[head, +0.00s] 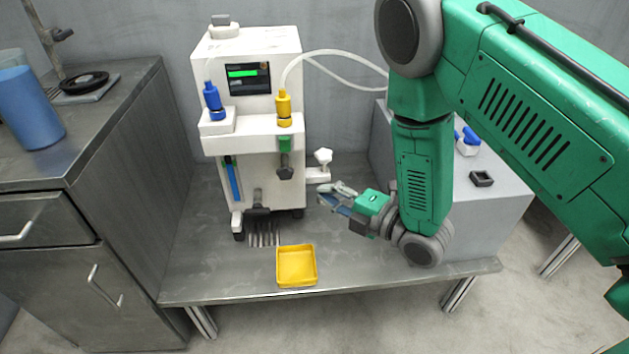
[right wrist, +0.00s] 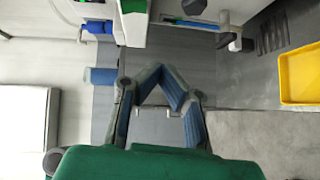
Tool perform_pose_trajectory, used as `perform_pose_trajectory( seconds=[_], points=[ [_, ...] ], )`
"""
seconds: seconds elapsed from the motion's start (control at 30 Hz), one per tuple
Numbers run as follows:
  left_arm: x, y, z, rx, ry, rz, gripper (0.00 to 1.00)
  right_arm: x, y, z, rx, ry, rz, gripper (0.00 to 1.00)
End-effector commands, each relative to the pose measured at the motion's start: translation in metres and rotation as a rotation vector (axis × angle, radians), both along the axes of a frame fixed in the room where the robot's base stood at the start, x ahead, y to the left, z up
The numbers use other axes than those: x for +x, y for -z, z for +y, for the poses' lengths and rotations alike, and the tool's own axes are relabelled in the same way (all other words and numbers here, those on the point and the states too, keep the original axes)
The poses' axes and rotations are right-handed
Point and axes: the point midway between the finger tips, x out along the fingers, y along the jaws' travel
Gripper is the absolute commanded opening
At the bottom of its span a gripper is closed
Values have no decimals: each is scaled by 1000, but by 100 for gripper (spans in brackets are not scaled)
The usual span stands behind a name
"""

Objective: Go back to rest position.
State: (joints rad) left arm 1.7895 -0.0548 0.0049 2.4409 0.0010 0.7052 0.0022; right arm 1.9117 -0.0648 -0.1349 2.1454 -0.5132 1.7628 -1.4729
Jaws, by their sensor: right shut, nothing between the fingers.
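My right gripper (head: 338,200) is in front of the white machine (head: 246,130), to the right of its base and above the steel table (head: 210,270). In the right wrist view my right gripper (right wrist: 160,72) shows its fingertips together with nothing between them. My green right arm comes in from the right side of the head view and bends down to the gripper. My left gripper is not in the head view.
A yellow tray (head: 296,281) sits at the table's front edge, left of my gripper. A grey box (head: 500,205) stands behind my right forearm. A steel cabinet (head: 120,180) with a blue beaker (head: 30,110) is at the left.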

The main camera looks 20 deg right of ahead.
Motion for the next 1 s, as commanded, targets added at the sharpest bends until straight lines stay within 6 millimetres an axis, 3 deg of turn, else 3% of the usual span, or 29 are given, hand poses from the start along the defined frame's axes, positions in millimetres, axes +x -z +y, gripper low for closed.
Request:
perform_pose_trajectory(
  seconds=[0.57,0.7,0.77,0.87,1.0],
  points=[
    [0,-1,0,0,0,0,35,-4,1,-2,2,1,3,0],
    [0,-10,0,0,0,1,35,-12,13,-6,51,47,136,0],
    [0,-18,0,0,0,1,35,-23,26,-11,108,105,274,0],
    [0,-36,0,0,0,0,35,-57,56,-22,247,276,589,0],
    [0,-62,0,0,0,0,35,-135,91,-43,474,653,1032,0]
  ],
)
